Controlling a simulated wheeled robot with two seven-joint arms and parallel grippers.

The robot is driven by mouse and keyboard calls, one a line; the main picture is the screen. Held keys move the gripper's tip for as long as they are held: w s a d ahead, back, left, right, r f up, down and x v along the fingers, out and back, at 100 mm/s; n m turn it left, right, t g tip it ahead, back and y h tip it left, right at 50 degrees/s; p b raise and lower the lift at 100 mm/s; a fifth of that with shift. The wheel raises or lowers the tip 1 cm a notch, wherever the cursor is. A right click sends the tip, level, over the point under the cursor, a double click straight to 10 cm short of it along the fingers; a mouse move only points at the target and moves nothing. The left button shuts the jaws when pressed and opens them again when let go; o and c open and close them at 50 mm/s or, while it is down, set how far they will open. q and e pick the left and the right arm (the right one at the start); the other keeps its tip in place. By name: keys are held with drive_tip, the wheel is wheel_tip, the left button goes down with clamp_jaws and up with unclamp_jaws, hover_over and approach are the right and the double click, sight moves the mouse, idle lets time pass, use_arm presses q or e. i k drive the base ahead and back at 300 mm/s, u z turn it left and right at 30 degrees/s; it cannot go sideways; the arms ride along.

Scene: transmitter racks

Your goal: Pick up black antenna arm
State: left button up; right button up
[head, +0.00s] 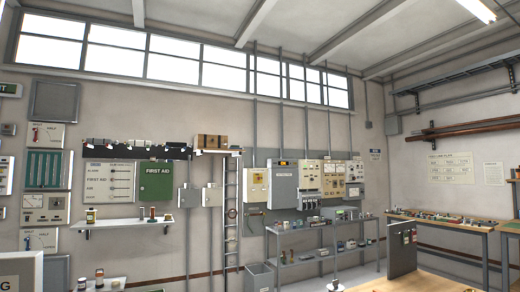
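I cannot make out a black antenna arm anywhere in the head view. Long dark brown bars (455,131) rest on brackets high on the right wall, but nothing marks them as an antenna arm. Many small items on the shelves and benches are too small to tell apart. Neither of my grippers shows in this view.
A grey rack (322,231) with small parts stands along the back wall, beside a grey bin (259,277). A ladder (231,205) leans upright there. Workbenches (454,227) line the right side. A green first aid cabinet (157,184) hangs above a white shelf (124,223).

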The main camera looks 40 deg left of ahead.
sight(171, 145)
drive_tip(key=z, duration=0.55)
drive_tip(key=i, duration=7.25)
drive_tip(key=u, duration=3)
drive_tip(key=i, duration=2.45)
drive_tip(key=u, duration=0.05)
